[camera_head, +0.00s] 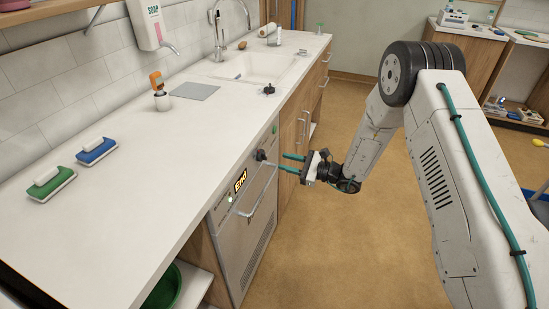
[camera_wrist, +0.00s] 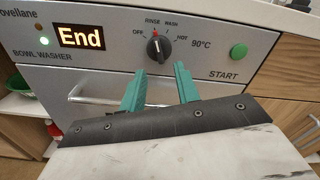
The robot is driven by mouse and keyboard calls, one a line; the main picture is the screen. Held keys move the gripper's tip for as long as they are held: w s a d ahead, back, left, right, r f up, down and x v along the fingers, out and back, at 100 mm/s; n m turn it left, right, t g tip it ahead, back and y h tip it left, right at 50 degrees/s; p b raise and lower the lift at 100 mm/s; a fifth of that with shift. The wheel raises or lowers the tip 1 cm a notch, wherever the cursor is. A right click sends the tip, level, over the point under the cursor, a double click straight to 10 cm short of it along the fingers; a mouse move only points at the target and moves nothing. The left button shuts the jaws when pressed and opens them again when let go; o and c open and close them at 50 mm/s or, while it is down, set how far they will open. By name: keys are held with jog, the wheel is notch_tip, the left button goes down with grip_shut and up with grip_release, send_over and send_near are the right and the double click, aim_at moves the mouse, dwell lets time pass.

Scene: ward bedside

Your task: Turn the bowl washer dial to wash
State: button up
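The bowl washer (camera_head: 243,235) is set under the counter, with its panel facing my gripper. Its black dial (camera_wrist: 159,48) stands on the panel, below the labels OFF, RINSE, WASH and HOT. The dial's red mark points up, nearest to RINSE. The dial also shows in the head view (camera_head: 260,155). My gripper (camera_wrist: 160,78) has two green fingers spread apart with nothing between them. The fingertips are just below and in front of the dial, not around it. In the head view my gripper (camera_head: 284,162) points at the panel from the right.
The display (camera_wrist: 80,37) reads "End" in yellow. A green START button (camera_wrist: 238,51) is right of the dial. The door handle (camera_wrist: 95,92) crosses below the panel, close to the fingers. The counter (camera_head: 150,220) overhangs above. The floor (camera_head: 320,240) to the right is clear.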

aim_at(266, 158)
jog(key=x, duration=0.6)
jog(key=shift+s+a, duration=0.2)
